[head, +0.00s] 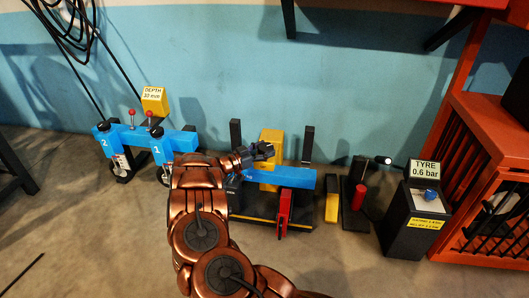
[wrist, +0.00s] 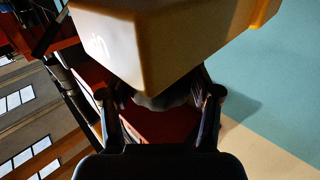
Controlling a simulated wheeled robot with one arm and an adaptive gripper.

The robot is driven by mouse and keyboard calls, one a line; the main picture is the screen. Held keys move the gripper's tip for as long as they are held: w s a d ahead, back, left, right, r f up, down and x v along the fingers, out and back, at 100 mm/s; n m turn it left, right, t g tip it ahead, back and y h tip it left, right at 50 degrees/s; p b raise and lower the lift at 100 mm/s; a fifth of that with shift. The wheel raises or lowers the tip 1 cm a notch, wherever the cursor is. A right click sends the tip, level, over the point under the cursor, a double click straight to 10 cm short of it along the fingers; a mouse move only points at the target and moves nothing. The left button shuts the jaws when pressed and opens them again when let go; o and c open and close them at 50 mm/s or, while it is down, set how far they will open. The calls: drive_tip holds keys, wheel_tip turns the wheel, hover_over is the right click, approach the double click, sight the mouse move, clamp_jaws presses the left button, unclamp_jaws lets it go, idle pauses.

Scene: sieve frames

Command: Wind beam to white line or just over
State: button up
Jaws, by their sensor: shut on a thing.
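The blue beam (head: 285,177) lies roughly level across a black stand with uprights, in the middle of the head view. A yellow block (head: 271,140) rises behind it. My gripper (head: 262,152) is by the beam's left part, in front of the yellow block. In the wrist view a large yellow body (wrist: 165,45) fills the top, close beyond my fingers (wrist: 160,98). The fingers are shut on a dark rounded piece (wrist: 160,100) below it, mostly hidden. I cannot tell the white line in either view.
A red part (head: 284,212) hangs at the stand's front. Left is another blue unit (head: 133,135) marked 1 and 2, with a yellow depth sign (head: 153,100). Right are a black tyre box (head: 412,222) and a red cage (head: 490,180).

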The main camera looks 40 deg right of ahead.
idle(0.3)
drive_tip(key=o, duration=1.1)
drive_tip(key=shift+o, duration=0.2)
drive_tip(key=w+a, duration=0.2)
drive_tip(key=a, duration=0.9)
drive_tip(key=shift+a, duration=0.4)
